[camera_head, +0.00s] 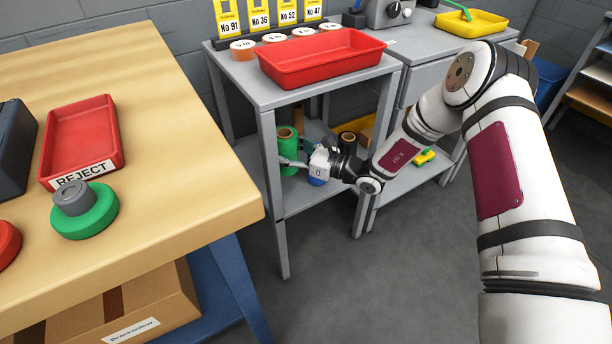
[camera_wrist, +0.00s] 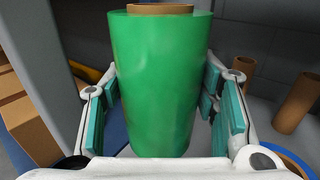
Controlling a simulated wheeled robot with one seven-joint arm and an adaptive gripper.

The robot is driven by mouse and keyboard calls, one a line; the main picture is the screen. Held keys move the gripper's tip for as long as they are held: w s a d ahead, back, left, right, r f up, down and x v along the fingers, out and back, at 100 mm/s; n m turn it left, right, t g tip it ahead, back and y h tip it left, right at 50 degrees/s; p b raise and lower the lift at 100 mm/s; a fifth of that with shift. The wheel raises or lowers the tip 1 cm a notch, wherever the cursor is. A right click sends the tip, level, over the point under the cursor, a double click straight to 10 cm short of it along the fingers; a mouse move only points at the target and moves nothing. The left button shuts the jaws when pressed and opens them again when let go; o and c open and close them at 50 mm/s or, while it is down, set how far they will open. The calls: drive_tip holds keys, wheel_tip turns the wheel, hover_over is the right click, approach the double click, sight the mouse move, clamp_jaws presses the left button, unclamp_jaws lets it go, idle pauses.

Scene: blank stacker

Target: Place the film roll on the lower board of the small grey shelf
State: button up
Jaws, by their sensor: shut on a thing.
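The film roll is a green upright cylinder with a brown core; it shows large in the wrist view (camera_wrist: 160,85) and smaller in the head view (camera_head: 288,148). My gripper (camera_head: 290,162) reaches into the small grey shelf (camera_head: 272,190) from the right, between its upper and lower boards. It is shut on the film roll, with teal finger pads on both sides in the wrist view. The lower board (camera_head: 305,197) lies below the roll. Whether the roll's bottom touches the board cannot be told, as the gripper and shelf leg hide part of it.
A red tray (camera_head: 320,60) stands on the shelf's top board, with tape rolls (camera_head: 243,50) behind it. Brown tubes (camera_wrist: 297,103) stand at the right in the wrist view. A wooden table (camera_head: 180,150) with a red reject tray (camera_head: 82,140) is at left. Shelf legs border the opening.

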wheel_tip(320, 180, down, 10)
drive_tip(key=b, duration=0.4)
drive_tip(key=shift+a, duration=0.1)
drive_tip(key=shift+f, duration=0.15)
drive_tip(key=o, duration=1.4)
drive_tip(key=shift+d, duration=0.25)
drive_tip(key=p+v, duration=0.3)
drive_tip(key=v, duration=0.8)
drive_tip(key=shift+s+d, duration=0.15)
drive_tip(key=shift+d, duration=0.05)
